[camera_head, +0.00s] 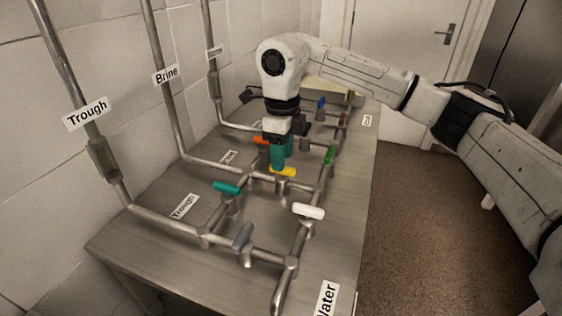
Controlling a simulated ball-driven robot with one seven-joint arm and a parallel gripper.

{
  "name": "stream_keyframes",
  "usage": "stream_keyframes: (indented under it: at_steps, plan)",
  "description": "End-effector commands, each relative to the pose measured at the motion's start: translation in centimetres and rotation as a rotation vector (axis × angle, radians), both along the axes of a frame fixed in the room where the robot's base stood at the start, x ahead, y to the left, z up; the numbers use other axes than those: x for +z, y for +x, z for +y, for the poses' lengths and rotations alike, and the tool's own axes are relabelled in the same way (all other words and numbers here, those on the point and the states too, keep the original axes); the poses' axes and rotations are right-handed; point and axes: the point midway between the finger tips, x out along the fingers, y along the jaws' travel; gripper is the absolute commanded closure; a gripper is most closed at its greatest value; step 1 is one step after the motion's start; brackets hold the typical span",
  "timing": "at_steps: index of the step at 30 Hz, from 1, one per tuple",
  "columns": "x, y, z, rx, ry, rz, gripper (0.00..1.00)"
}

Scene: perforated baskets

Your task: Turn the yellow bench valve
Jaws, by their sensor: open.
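The yellow bench valve (283,171) has a yellow bar handle on a pipe near the middle of the bench. My gripper (281,162) points down right above it, with its green fingers at or just over the handle. The fingers hide part of the handle's left and back side. My gripper is open. Whether the fingers touch the handle or stand around it cannot be told from this view.
Other valves stand close by: orange (261,140), green (329,154), teal (227,187), white (309,212), grey (243,238) and blue (321,103). Pipes cross the steel bench (150,243) and climb the tiled wall on the left. Open floor (415,220) lies to the right.

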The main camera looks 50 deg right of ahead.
Motion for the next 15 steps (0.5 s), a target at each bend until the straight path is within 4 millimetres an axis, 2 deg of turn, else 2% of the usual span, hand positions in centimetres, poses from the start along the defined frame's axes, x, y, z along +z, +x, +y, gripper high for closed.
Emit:
stream_keyframes:
  at_steps: [6, 15]
  plan:
    - [-2.2, 0.0, 0.0, -0.001, 0.001, 0.000, 0.56]
    - [-2.6, 0.0, 0.0, -0.001, 0.000, 0.000, 0.56]
